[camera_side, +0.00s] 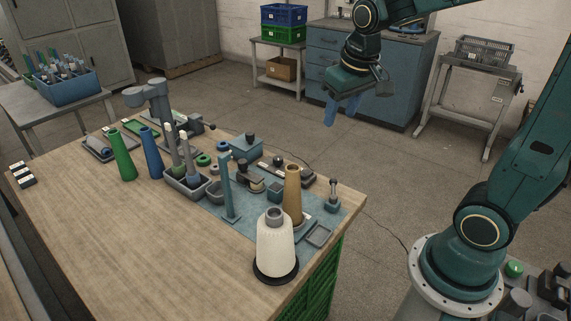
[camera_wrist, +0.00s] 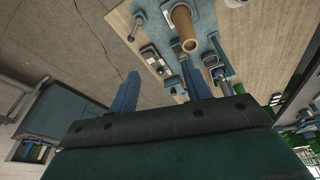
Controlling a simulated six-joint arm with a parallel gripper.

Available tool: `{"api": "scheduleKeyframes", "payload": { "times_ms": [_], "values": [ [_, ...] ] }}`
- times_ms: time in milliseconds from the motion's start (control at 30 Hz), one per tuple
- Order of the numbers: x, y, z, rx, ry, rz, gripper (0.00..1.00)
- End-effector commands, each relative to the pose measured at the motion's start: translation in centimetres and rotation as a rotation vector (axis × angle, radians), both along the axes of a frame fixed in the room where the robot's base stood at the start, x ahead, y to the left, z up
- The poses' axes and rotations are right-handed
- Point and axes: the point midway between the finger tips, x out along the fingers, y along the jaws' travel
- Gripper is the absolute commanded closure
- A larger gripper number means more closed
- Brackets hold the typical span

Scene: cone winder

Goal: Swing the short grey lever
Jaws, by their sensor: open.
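A short grey lever (camera_side: 333,188) with a dark knob stands upright on a small teal block at the bench's right edge, right of the tan cone. My gripper (camera_side: 341,107) hangs in the air above and behind the bench's right end, well apart from the lever. Its two blue fingers are spread, with nothing between them. The fingers (camera_wrist: 160,70) also show in the wrist view, with the bench beyond them.
The tan cone (camera_side: 292,193) and the large white yarn cone (camera_side: 275,245) stand near the lever. A thin teal post (camera_side: 228,190), green cone (camera_side: 121,155) and blue cone (camera_side: 151,152) stand farther left. The bench's front left (camera_side: 110,240) is clear. A blue cabinet (camera_side: 340,60) stands behind.

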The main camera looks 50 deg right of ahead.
Motion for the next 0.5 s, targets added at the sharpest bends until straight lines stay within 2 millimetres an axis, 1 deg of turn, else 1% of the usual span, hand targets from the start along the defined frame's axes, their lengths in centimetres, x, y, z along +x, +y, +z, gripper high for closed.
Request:
{"api": "scheduleKeyframes", "payload": {
  "times_ms": [33,200,367,500],
  "values": [
    [0.8,-0.7,-0.7,0.000,0.019,-0.019,0.52],
    [3.3,-2.9,-2.9,-0.004,0.068,-0.079,0.52],
    [5.3,-5.1,-5.5,-0.006,0.116,-0.133,0.52],
    [6.8,-7.1,-8.1,-0.010,0.158,-0.179,0.52]
  ]
}}
